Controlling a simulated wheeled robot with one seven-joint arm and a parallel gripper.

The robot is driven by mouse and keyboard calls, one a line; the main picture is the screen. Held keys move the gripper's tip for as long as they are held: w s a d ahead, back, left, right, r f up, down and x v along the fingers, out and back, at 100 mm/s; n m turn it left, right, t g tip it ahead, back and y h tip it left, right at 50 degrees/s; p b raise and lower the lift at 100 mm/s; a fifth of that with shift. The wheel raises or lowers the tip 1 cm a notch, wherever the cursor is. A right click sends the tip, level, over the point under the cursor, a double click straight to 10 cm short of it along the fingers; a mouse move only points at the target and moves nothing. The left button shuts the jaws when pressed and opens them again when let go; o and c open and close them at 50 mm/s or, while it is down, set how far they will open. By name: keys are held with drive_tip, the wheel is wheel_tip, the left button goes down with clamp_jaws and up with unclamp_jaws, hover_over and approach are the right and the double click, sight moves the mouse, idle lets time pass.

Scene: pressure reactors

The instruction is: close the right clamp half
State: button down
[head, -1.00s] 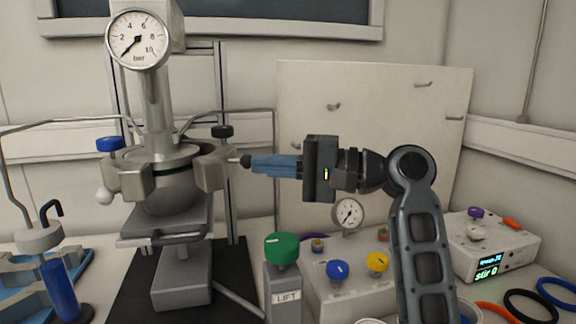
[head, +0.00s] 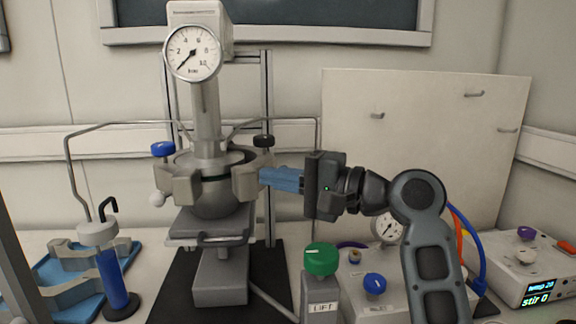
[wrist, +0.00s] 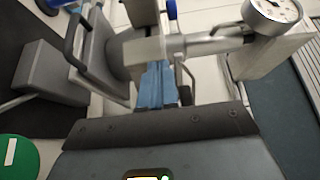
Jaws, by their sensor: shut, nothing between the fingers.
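The steel reactor vessel (head: 214,203) stands in its stand under a pressure gauge (head: 192,52). The left clamp half (head: 178,185) sits against the left of its rim. The right clamp half (head: 246,183) sits at the right of the rim, close to it; whether it is fully seated I cannot tell. My gripper (head: 263,177) has blue fingers, shut and empty, at the outer right side of the right clamp half, seemingly touching it. In the wrist view, my fingers (wrist: 156,84) reach to the grey clamp half (wrist: 143,50), and their tips are partly hidden.
A green LIFT knob (head: 321,259) stands in front of my arm. A control box with a blue knob (head: 375,284) and a gauge (head: 389,228) is below the arm. A blue tray (head: 123,253) with grey clamp parts and a blue cylinder (head: 112,278) stand at left. A pale panel (head: 430,120) is behind.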

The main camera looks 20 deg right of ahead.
sight(239, 184)
drive_tip(key=a+p, duration=0.1)
drive_tip(key=a, duration=0.2)
drive_tip(key=a+p, duration=0.1)
drive_tip(key=a, duration=0.2)
drive_tip(key=shift+s+r+p, duration=0.15)
drive_tip(key=shift+r+p, duration=0.05)
drive_tip(key=shift+p, duration=0.2)
drive_tip(key=shift+a+f, duration=0.1)
drive_tip(key=shift+a, duration=0.05)
drive_tip(key=shift+s, duration=0.1)
